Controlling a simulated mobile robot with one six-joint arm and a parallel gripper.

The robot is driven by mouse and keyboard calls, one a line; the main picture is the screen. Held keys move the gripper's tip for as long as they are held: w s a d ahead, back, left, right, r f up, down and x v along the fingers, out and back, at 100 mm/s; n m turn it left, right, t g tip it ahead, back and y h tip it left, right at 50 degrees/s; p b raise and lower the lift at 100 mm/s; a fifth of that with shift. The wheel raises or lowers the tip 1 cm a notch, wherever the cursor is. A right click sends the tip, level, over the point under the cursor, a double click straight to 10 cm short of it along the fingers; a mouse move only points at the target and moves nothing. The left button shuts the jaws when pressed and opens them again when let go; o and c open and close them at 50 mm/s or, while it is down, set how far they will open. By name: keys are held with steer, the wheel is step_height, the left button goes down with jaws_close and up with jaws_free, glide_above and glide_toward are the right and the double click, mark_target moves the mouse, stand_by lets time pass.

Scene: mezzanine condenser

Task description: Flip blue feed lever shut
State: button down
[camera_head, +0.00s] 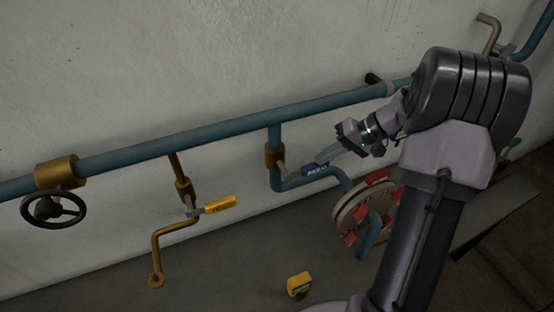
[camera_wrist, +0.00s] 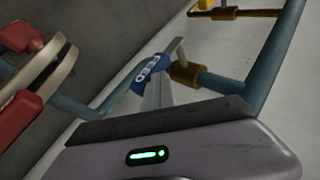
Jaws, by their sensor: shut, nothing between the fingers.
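The blue feed lever (camera_head: 316,170) sticks out to the right from a brass valve (camera_head: 274,157) on a short teal drop pipe. Its handle lies roughly level in the head view, across the vertical pipe. My gripper (camera_head: 321,159) is shut and empty, with its fingertips just above the blue handle. In the wrist view the closed fingers (camera_wrist: 172,55) pass in front of the blue lever (camera_wrist: 150,72) and hide part of it. Whether they touch the handle I cannot tell.
A flanged disc with red clamps (camera_head: 362,213) sits just right of and below the lever. A yellow-handled valve (camera_head: 218,205) and a black handwheel (camera_head: 54,210) are to the left. A teal pipe (camera_head: 230,128) runs along the wall above. A small yellow box (camera_head: 299,285) stands on the floor.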

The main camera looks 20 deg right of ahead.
steer(key=shift+d+f, duration=0.2)
steer(key=shift+f, duration=0.35)
steer(key=shift+s+f+b, duration=0.15)
steer(key=shift+f+b, duration=0.15)
steer(key=shift+b, duration=0.1)
